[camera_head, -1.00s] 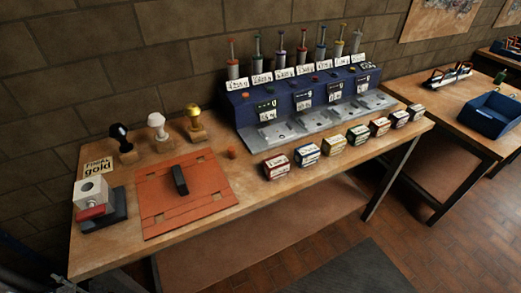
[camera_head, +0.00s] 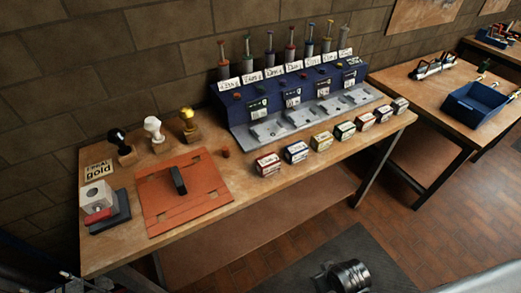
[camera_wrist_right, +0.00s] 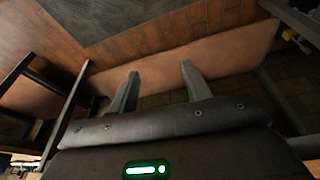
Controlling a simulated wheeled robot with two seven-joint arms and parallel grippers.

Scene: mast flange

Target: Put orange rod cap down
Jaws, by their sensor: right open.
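A small orange-brown cap (camera_head: 225,153) stands on the wooden table, just right of the orange mat; I take it to be the orange rod cap. Several upright rods with coloured tops (camera_head: 270,43) stand at the back of the blue stepped rack (camera_head: 240,112). My right gripper (camera_wrist_right: 160,70) is open and empty in the right wrist view, with a floor and a board beyond its fingers. My left gripper is out of view.
The orange mat (camera_head: 160,207) carries a black block (camera_head: 179,181). Stamps (camera_head: 153,128) stand behind it; a white-and-red block (camera_head: 96,199) is at left. Several small boxes (camera_head: 296,152) line the front edge. A second table with a blue bin (camera_head: 478,106) is at right.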

